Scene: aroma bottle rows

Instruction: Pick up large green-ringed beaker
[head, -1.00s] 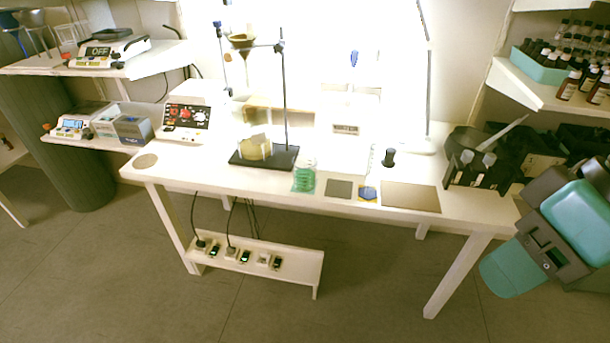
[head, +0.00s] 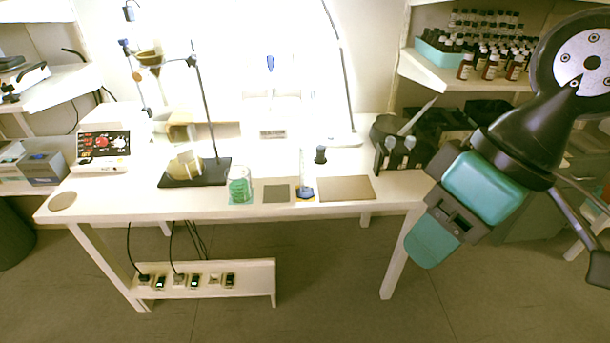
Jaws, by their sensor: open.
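The large green-ringed beaker (head: 239,187) is a clear glass with green in its lower part. It stands upright on the left-middle of the white table, near the front edge. My gripper (head: 434,241), teal and dark grey, hangs at the right, in front of the table's right end. It is open and well apart from the beaker, with nothing seen in it. Its fingertips are hard to make out from this angle.
A ring stand (head: 210,172) with a funnel and a flask is just left of the beaker. A grey square (head: 276,194), a blue-based cylinder (head: 306,190) and a tan plate (head: 346,189) lie to its right. A dark rack (head: 400,150) stands at the table's right.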

